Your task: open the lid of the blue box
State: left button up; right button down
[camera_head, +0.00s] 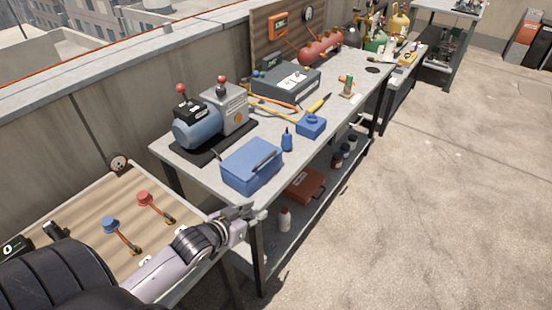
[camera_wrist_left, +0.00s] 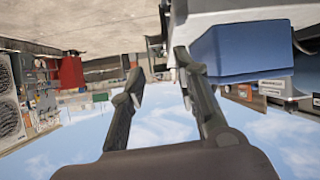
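The blue box (camera_head: 252,165) stands near the front left corner of the grey workbench (camera_head: 207,178). Its lid is shut, with a dark handle or latch bar on the side facing right. My left gripper (camera_head: 254,214) is just in front of the bench's near edge, below and apart from the box. In the left wrist view my left gripper (camera_wrist_left: 158,75) has its two fingers spread with nothing between them. The blue box (camera_wrist_left: 240,50) shows there, upside down, behind and beside the right-hand finger. My right gripper is in neither view.
A motor pump (camera_head: 207,118) stands behind the box. A small blue bottle (camera_head: 287,139) and a smaller blue container (camera_head: 311,125) stand to its right. A lower wooden-topped table (camera_head: 90,215) lies at left. The shelf below holds an orange-red case (camera_head: 304,185). The floor at right is clear.

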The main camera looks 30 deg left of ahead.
pick_arm(q)
jog(key=w+a+r+t+h, duration=0.2)
jog(key=w+a+r+t, duration=0.35)
jog(key=r, duration=0.65)
send_near(263, 161)
jog(key=w, duration=0.2)
jog(key=shift+w+d, duration=0.2)
jog(key=shift+w, duration=0.1)
jog(key=w, duration=0.6)
jog(key=shift+d+f, duration=0.35)
jog(key=shift+d, duration=0.05)
jog(key=shift+w+d+p, duration=0.15)
jog(key=shift+w+p, duration=0.2)
jog(key=shift+w, duration=0.35)
jog(key=shift+c, duration=0.5)
grip_shut()
